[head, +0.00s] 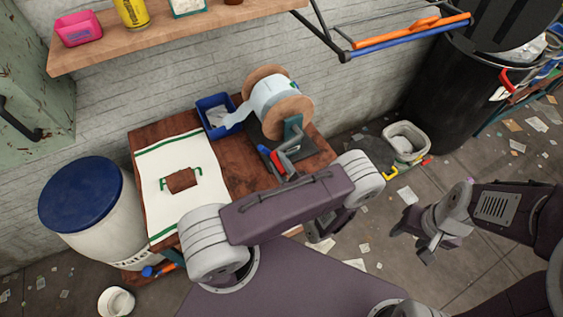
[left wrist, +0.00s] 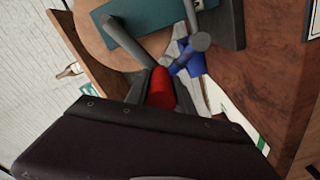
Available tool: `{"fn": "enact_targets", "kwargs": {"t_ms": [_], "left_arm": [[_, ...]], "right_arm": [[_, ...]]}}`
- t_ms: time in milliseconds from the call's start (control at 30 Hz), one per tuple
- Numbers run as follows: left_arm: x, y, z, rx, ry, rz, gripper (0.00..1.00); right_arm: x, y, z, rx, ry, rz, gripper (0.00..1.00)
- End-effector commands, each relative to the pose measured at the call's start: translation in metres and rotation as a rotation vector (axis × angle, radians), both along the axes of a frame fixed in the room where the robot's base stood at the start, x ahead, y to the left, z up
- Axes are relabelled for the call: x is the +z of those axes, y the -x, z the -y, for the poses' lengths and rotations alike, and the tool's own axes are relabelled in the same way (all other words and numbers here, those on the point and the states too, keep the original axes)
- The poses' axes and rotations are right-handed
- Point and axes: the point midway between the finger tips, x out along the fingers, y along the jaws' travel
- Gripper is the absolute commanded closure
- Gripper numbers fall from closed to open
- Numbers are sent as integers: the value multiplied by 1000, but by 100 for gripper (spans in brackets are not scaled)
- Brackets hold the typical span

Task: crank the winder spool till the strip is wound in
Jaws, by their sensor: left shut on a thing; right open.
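The winder spool (head: 262,75) has wooden flanges and stands on a dark base on the brown table. A pale blue strip (head: 238,117) is wound on it, and its loose end runs left to a blue bin (head: 212,104). My left gripper (head: 278,163) is at the crank below the spool. In the left wrist view its fingers (left wrist: 160,92) are shut on the red crank handle (left wrist: 161,87); a wooden flange (left wrist: 88,32) and teal bracket (left wrist: 142,38) are close by. My right gripper (head: 428,243) is open and empty, well right of the table.
A blue-lidded drum (head: 82,195) stands left. A wooden shelf (head: 170,37) hangs above. A pale tub (head: 405,141) and black bin (head: 447,95) stand right.

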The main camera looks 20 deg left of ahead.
Motion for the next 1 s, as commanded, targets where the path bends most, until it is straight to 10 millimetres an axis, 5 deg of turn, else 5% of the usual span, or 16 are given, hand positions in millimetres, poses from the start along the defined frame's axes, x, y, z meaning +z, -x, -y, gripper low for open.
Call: {"fn": "enact_targets", "kwargs": {"t_ms": [1000], "left_arm": [[41, 6, -4, -1, -238, -306, 100]], "right_arm": [[33, 0, 0, 0, 0, 0, 50]]}}
